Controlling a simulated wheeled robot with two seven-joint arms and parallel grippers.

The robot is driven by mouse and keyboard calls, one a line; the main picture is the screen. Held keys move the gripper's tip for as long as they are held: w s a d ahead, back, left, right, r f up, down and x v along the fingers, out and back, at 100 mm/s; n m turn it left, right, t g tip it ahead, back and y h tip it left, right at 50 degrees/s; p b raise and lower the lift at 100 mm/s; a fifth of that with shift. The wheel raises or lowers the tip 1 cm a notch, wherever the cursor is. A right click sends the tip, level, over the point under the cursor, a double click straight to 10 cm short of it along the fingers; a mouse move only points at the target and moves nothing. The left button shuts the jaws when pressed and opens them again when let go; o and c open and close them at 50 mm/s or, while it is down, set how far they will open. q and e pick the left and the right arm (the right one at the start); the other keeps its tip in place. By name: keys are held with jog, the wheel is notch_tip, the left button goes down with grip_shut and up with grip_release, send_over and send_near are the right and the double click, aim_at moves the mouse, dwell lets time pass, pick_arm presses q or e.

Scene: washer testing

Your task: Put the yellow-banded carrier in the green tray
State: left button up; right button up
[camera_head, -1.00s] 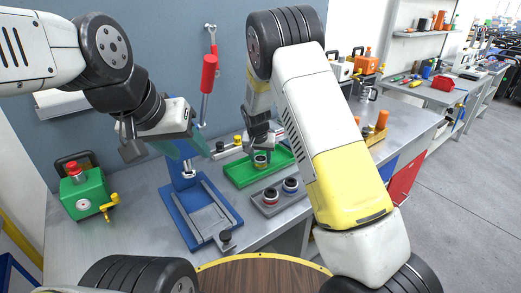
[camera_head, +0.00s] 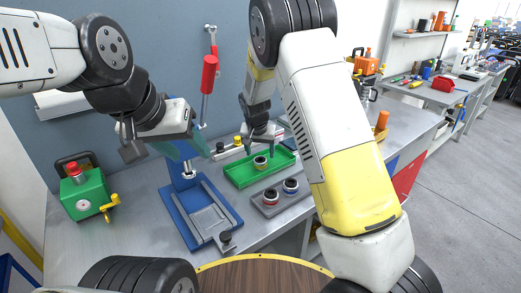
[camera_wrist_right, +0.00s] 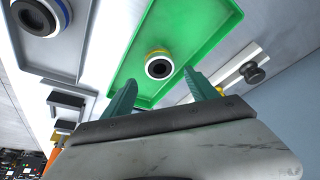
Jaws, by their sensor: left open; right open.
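The yellow-banded carrier (camera_head: 260,163) stands upright inside the green tray (camera_head: 238,181). In the right wrist view the carrier (camera_wrist_right: 158,64) shows its dark centre and yellow band, with the tray floor (camera_wrist_right: 190,35) around it. My right gripper (camera_head: 261,149) is open just above the carrier; in the wrist view its two fingertips (camera_wrist_right: 160,78) are spread apart and empty. My left gripper (camera_head: 188,150) is open and empty near the blue press.
A grey tray (camera_head: 281,206) with a red-banded carrier (camera_head: 270,197) and a blue-banded carrier (camera_head: 290,186) is in front of the green tray. The blue press (camera_head: 232,211) stands to the left, with a green box (camera_head: 84,196) beyond it.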

jog(key=s+d+r+y, duration=0.1)
jog(key=s+d+r, duration=0.25)
jog(key=r, duration=0.35)
jog(key=s+d+r, duration=0.2)
jog(key=s+r, duration=0.3)
jog(key=r, duration=0.2)
jog(key=s+d+r, duration=0.3)
jog(key=s, duration=0.5)
jog(key=s+d+r+n+t+y, duration=0.1)
jog(key=s+d+r, duration=0.2)
jog(key=s, duration=0.6)
jog(key=s+d+r+n, duration=0.1)
jog(key=s+d+r, duration=0.1)
jog(key=s, duration=0.7)
jog(key=shift+d+r+t+y, duration=0.4)
jog(key=shift+r, duration=0.15)
